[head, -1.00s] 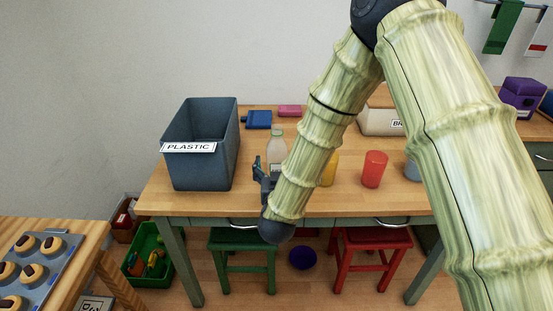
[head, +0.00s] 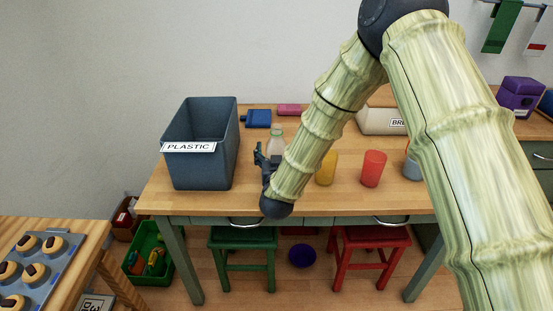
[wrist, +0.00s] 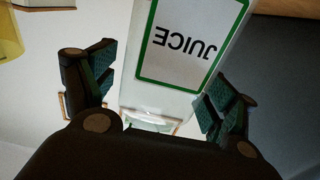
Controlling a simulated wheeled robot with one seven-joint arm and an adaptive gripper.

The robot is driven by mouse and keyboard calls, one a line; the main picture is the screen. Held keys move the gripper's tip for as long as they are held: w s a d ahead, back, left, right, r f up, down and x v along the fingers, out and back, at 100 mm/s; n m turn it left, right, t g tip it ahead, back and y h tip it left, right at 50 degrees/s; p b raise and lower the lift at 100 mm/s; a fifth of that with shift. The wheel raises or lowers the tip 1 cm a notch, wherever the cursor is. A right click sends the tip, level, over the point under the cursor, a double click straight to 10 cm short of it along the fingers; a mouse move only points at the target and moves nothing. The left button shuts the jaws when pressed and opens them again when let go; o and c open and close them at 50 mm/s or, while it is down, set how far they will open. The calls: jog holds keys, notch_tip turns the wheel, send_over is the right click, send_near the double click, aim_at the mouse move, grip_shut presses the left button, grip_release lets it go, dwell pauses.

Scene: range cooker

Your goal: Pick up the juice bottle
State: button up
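The juice bottle (head: 275,140) is pale and clear with a narrow neck. It stands upright on the wooden table (head: 200,202), right of the grey bin. My gripper (head: 264,158) is at the bottle's near side and hides its lower part in the head view. In the wrist view the bottle (wrist: 187,88) appears upside down, with a green-framed JUICE label. My gripper (wrist: 157,95) is open there, one finger on each side of the bottle. A gap shows at the left finger. The right finger overlaps the bottle's edge, and I cannot tell whether it touches.
The grey bin marked PLASTIC (head: 205,165) stands close on the left. A yellow cup (head: 326,168), a red cup (head: 373,169) and a grey-blue cup (head: 411,168) stand to the right. A blue item (head: 258,119) and a pink one (head: 289,110) lie behind.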

aim_at(277, 146)
jog(key=c, duration=1)
jog(key=shift+r, duration=0.1)
jog(key=shift+c, duration=0.2)
jog(key=shift+r, duration=0.85)
jog(key=shift+s+r, duration=0.1)
jog(key=shift+r, duration=0.8)
jog(key=s+d+r+b, duration=0.1)
jog(key=s+d, duration=0.2)
jog(key=s, duration=1.2)
jog(key=shift+s+r, duration=0.2)
jog(key=shift+s, duration=0.05)
